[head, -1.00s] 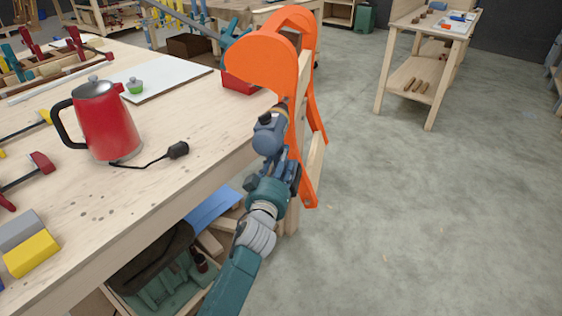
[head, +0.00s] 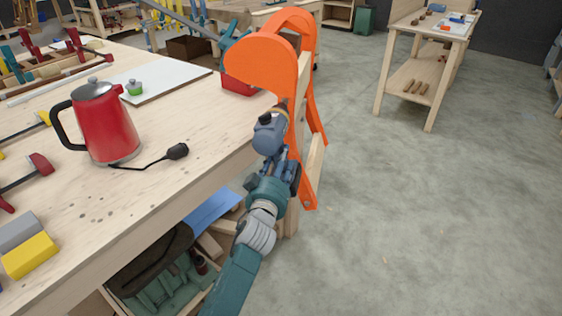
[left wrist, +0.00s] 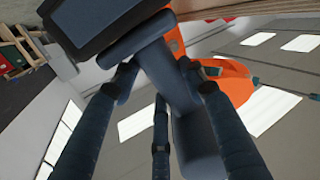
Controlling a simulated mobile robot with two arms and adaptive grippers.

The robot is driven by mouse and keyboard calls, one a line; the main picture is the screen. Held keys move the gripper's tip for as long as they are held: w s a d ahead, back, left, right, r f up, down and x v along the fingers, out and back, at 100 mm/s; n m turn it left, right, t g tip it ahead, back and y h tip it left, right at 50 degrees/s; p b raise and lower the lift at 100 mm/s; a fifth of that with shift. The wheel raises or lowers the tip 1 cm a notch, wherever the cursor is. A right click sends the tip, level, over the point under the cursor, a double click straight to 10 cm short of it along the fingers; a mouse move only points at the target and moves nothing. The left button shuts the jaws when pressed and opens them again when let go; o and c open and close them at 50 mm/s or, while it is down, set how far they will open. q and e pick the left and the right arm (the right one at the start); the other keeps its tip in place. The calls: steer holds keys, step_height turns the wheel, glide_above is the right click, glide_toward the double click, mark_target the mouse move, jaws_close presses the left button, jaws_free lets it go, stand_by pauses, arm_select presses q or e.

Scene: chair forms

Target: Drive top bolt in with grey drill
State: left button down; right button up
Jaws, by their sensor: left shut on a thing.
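My left gripper (head: 284,176) is shut on the drill's handle. In the left wrist view, the fingers (left wrist: 160,95) close around the grip of the drill (left wrist: 172,80), with the orange form behind. The drill's front end is close to the form's wooden upright (head: 299,103); I cannot tell whether they touch. The top bolt is hidden, apparently behind the drill. A small bolt head shows low on an orange leg. My right gripper is not in view.
The wooden workbench (head: 200,120) fills the left, with a red kettle (head: 104,122), a black plug on a cord (head: 177,151) and a red box (head: 238,87) near its edge. Open concrete floor lies to the right. A wooden shelf cart (head: 413,87) stands farther back.

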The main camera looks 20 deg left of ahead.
arm_select(q)
steer(key=shift+w+r, duration=0.45)
steer(key=shift+w, duration=0.25)
stand_by(1.0)
steer(key=shift+w, duration=0.15)
steer(key=shift+w+f+b, duration=0.15)
steer(key=shift+w+b, duration=0.5)
steer(key=shift+b, duration=0.05)
stand_by(1.5)
steer(key=shift+s, duration=0.1)
steer(key=shift+s+d+p, duration=0.15)
steer(key=shift+s+p, duration=0.35)
steer(key=shift+s, duration=0.7)
steer(key=shift+s+p, duration=0.35)
steer(key=shift+s+d+p, duration=0.1)
steer(key=shift+s+p, duration=0.4)
steer(key=shift+s, duration=0.95)
